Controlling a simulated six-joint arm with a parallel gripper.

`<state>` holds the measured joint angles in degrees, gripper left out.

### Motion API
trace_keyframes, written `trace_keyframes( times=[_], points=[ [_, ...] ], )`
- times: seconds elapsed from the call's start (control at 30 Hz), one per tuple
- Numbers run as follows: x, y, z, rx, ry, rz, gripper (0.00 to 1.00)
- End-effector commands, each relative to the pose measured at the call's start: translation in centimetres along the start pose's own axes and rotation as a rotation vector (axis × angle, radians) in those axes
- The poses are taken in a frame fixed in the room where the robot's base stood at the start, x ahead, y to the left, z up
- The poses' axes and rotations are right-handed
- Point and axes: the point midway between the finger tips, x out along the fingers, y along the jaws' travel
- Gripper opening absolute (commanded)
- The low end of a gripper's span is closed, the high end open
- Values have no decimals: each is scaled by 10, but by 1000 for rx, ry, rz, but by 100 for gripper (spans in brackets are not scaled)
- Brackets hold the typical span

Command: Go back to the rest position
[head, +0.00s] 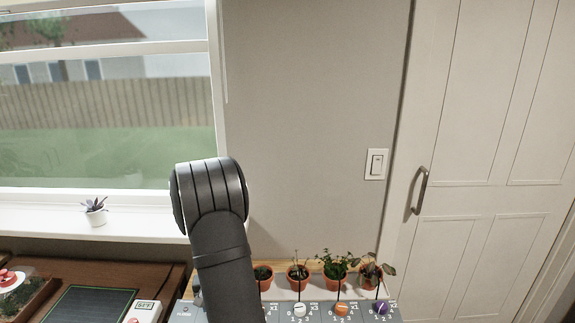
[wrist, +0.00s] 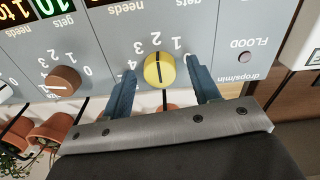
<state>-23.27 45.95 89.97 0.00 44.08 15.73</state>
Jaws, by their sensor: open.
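In the wrist view my gripper (wrist: 161,74) is open, its two blue fingers spread on either side of a yellow knob (wrist: 160,70). I cannot tell whether either finger touches it. The knob sits on a grey control panel (wrist: 110,50) with a printed number scale, and its dark pointer line runs nearly straight up and down in the picture. In the head view my dark arm (head: 223,255) rises in front of the panel, and my gripper is hidden there.
A brown knob (wrist: 64,80) sits left of the yellow one. White (head: 299,309), orange (head: 342,308) and purple (head: 381,307) knobs show on the panel right of my arm. Several potted plants (head: 335,270) stand behind it. A small succulent (head: 95,211) stands on the windowsill.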

Motion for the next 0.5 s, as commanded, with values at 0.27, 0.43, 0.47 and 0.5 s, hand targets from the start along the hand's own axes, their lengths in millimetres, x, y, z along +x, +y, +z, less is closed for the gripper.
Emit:
trace_keyframes(
  times=[0.27, 0.43, 0.47, 0.5],
  points=[
    [0, 0, 0, 229, 1, 0, 56],
    [-39, 0, -1, 222, 5, -2, 56],
    [-45, 0, -1, 221, 5, -2, 56],
    [-52, 0, -1, 221, 4, -1, 56]
  ],
)
